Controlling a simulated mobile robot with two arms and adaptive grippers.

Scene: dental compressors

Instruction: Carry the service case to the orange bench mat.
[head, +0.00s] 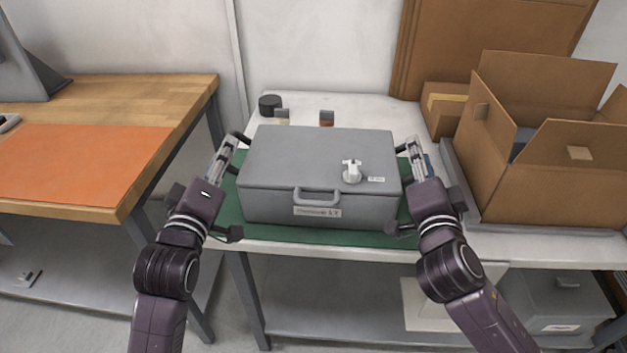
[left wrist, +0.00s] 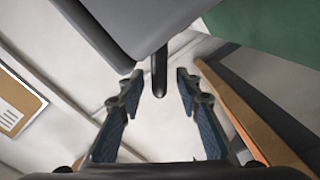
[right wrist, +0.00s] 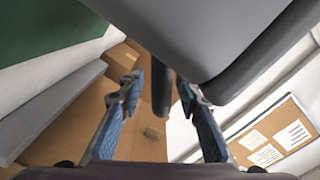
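The grey service case (head: 275,158) sits closed on a green mat (head: 245,235) on the white table. A small white fitting (head: 351,172) stands on its lid. My left gripper (head: 232,145) is at the case's left side. In the left wrist view its open fingers (left wrist: 158,82) stand either side of a dark side handle (left wrist: 160,72), apart from it. My right gripper (head: 414,152) is at the right side. In the right wrist view its open fingers (right wrist: 160,88) flank the other dark handle (right wrist: 161,95). The orange bench mat (head: 80,160) lies bare on the wooden bench at left.
The wooden bench (head: 150,92) is separated from the white table (head: 390,110) by a gap. An open cardboard box (head: 495,165) stands right of my right gripper. A black round object (head: 270,104) and small items sit behind the case. Another grey case (head: 560,305) is on the lower shelf.

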